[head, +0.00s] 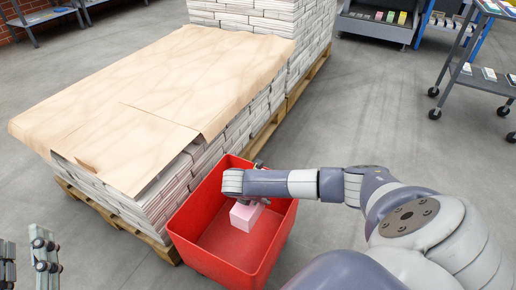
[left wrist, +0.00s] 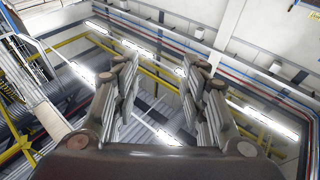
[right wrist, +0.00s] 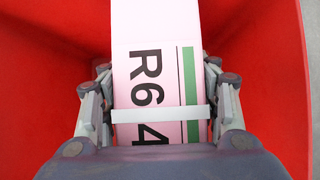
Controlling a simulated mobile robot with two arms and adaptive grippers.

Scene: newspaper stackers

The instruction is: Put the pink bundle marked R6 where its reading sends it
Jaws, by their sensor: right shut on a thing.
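The pink bundle (head: 243,216) is in my right gripper (head: 256,199), within the mouth of the red bin (head: 212,258). I cannot tell whether it touches the bin floor. In the right wrist view the bundle (right wrist: 152,25) lies between both fingers. My left gripper (head: 26,264) is at the lower left of the head view. In the left wrist view (left wrist: 160,80) its fingers are apart and empty, facing the ceiling.
A pallet stack of newspapers (head: 195,160) covered with brown paper (head: 150,80) stands against the bin's left side. A taller stack (head: 300,35) is behind. A wheeled rack (head: 470,80) and a shelf with coloured items (head: 385,25) stand farther off. Grey floor is clear between.

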